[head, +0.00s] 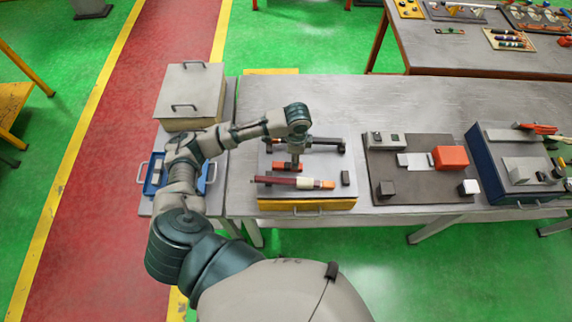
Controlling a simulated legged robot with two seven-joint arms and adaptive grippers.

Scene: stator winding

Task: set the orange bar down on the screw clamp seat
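My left arm reaches over the middle fixture (335,163), a grey plate on a yellow base with dark clamp parts. My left gripper (295,162) points down at a small orange-red bar (279,166) low over the plate. The fingertips are too small to tell whether they grip it, and I cannot tell if the bar touches the plate. A longer dark red bar (278,181) with a cream band and an orange end lies along the front of this fixture. I cannot tell for sure which part is the screw clamp seat. My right gripper is not in view.
To the right, a dark plate (415,189) carries an orange-red block (450,157) and small grey blocks. A blue box (490,165) stands at the far right. A beige lidded box (190,90) and blue tray (153,185) are left. The back of the bench is clear.

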